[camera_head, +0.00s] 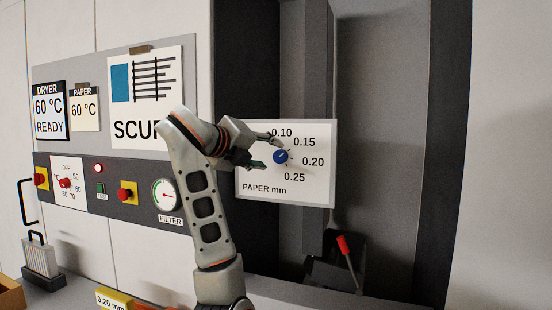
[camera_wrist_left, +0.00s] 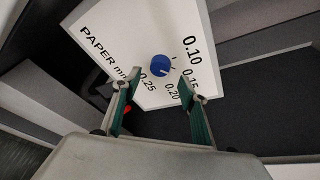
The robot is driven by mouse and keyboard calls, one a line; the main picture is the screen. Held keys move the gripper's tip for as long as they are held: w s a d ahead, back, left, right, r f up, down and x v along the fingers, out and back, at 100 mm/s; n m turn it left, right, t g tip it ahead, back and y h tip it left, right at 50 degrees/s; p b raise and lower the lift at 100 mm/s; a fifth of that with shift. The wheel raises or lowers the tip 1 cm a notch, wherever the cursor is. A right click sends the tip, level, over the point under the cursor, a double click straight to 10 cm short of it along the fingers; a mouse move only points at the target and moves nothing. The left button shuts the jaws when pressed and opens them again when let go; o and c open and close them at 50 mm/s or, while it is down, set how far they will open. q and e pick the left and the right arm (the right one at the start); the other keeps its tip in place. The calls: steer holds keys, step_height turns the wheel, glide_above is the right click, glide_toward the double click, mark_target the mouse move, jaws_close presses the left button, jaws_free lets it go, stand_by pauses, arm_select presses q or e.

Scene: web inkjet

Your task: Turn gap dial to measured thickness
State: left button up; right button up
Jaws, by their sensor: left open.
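The blue gap dial (camera_head: 281,157) sits on a white panel (camera_head: 318,188) marked "PAPER mm", with 0.10, 0.15, 0.20 and 0.25 around its right side. Which number its pointer marks is too small to tell. My left gripper (camera_head: 268,151) is open and empty, just left of the dial in the head view. In the left wrist view the dial (camera_wrist_left: 161,65) lies between and beyond the green-padded fingers (camera_wrist_left: 158,82), apparently apart from them. A yellow block (camera_head: 113,299) labelled "0.20 mm" lies at the bottom edge, partly cut off. My right gripper is not in view.
A control panel with red knobs (camera_head: 65,183) and a FILTER gauge (camera_head: 165,194) is left of my arm. A red-handled lever (camera_head: 345,248) stands below the dial panel. A finned metal block (camera_head: 40,257) stands at lower left. The dark recess right of the dial is clear.

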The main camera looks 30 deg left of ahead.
mark_target(279, 157)
arm_select(q)
steer(key=shift+x, duration=2.25)
steer(key=c, duration=1.1)
